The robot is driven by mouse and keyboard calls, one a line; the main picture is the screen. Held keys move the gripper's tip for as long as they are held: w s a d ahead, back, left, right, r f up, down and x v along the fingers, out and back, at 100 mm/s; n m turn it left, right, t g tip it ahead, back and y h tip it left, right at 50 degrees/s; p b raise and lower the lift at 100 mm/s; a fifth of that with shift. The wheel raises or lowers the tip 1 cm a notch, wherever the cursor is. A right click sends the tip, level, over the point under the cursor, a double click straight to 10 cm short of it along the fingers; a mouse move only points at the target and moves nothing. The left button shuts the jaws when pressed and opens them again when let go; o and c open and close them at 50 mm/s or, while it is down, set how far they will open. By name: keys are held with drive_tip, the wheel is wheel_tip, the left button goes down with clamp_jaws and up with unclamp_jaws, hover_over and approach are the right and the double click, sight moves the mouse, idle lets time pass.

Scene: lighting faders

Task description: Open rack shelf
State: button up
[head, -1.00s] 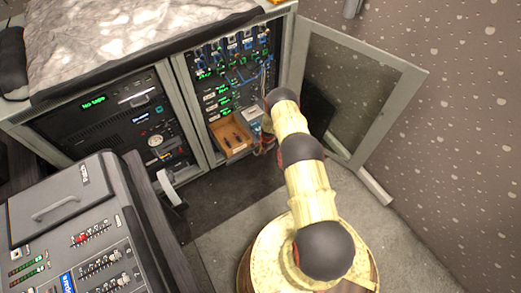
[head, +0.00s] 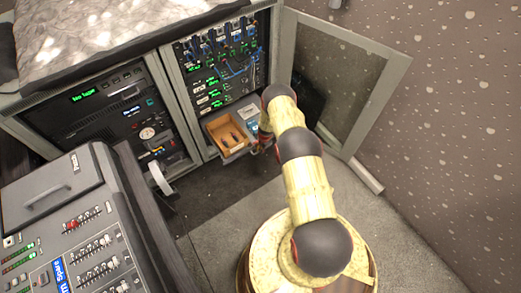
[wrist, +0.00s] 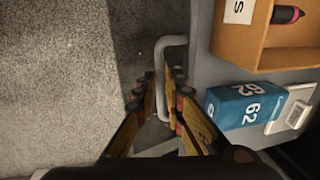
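The rack shelf (head: 237,156) is a grey pull-out tray low in the right-hand rack bay. In the head view it sticks out a little past the rack front. Its grey U-shaped handle (wrist: 161,95) shows in the wrist view, on the left side of the shelf front. My gripper (wrist: 163,77) has one finger on each side of the handle bar and appears shut on it. In the head view my arm hides most of the gripper and handle.
On the shelf are a wooden box (head: 215,127) and a blue box (wrist: 238,107). The mesh rack door (head: 345,75) stands open at the right. A mixing console (head: 85,225) is at the left. Grey floor (wrist: 60,90) is clear before the rack.

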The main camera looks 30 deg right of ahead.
drive_tip(key=o, duration=0.4)
drive_tip(key=shift+c, duration=0.2)
drive_tip(key=shift+r, duration=0.15)
wheel_tip(320, 180, up, 12)
drive_tip(key=s, duration=0.2)
drive_tip(key=shift+f, duration=0.2)
drive_tip(key=shift+s, duration=0.1)
idle(0.5)
